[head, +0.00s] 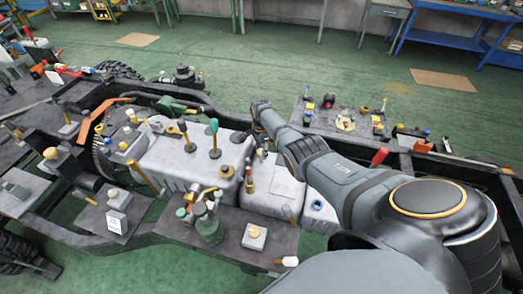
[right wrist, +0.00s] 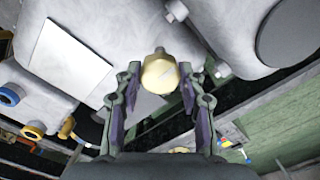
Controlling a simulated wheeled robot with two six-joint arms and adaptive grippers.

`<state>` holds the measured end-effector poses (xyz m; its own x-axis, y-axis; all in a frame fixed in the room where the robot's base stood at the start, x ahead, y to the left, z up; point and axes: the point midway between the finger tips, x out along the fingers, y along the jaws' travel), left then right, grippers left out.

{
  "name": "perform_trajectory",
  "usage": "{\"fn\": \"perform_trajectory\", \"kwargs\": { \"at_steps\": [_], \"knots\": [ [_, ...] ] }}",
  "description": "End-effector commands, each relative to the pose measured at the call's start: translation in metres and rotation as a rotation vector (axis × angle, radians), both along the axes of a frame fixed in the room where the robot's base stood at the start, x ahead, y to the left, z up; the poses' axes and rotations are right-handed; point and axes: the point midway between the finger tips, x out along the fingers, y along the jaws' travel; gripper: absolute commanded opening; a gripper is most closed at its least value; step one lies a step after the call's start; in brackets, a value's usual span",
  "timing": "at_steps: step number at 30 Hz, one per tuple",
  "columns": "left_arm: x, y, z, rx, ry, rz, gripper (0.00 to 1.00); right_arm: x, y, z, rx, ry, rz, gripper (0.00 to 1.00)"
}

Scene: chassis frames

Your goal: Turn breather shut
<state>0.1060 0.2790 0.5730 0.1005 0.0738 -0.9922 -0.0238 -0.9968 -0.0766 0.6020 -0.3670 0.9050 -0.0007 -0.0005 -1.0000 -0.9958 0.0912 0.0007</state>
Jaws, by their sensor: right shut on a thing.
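The breather appears as a brass, hex-headed piece (right wrist: 159,72) against the pale housing (right wrist: 115,30) in the right wrist view. My right gripper (right wrist: 161,84) has its two fingers on either side of the brass head and is shut on it. In the head view my right arm reaches from the lower right to the far side of the pale housing (head: 275,202). There I cannot make out the fingertips or the breather clearly. My left gripper is not in view.
Several knobs and fittings stand up around the housing, among them a green-topped lever (head: 214,138) and a glass bottle (head: 208,225). A red-handled part (head: 379,157) stands beyond my right arm. Black frame rails run along both sides.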

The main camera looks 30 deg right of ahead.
Motion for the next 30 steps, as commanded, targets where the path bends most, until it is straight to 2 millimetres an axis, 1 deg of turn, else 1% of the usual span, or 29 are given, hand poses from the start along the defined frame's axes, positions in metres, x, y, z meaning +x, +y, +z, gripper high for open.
{"fn": "perform_trajectory", "kwargs": {
  "at_steps": [1,10,11,15,16,25,28,30],
  "knots": [
    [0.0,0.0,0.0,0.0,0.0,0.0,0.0,0.002,-0.001,0.002,-0.003,-0.006,-0.004,0.08],
    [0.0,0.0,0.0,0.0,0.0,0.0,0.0,0.002,-0.001,0.002,-0.002,-0.006,-0.005,0.08],
    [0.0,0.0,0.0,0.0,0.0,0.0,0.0,0.002,-0.001,0.002,-0.002,-0.006,-0.005,0.42],
    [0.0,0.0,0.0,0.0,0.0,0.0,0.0,0.002,-0.001,0.002,0.0,-0.004,-0.004,0.61],
    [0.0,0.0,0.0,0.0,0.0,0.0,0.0,0.001,-0.001,0.002,0.0,-0.004,-0.004,0.63],
    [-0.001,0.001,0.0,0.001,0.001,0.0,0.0,0.001,0.0,0.002,0.0,-0.002,-0.003,0.63],
    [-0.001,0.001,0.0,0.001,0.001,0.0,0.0,0.001,-0.001,0.008,0.0,-0.004,-0.003,0.63],
    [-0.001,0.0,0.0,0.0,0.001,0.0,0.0,0.001,-0.001,0.015,-0.001,-0.004,-0.003,0.63]
  ]
}}
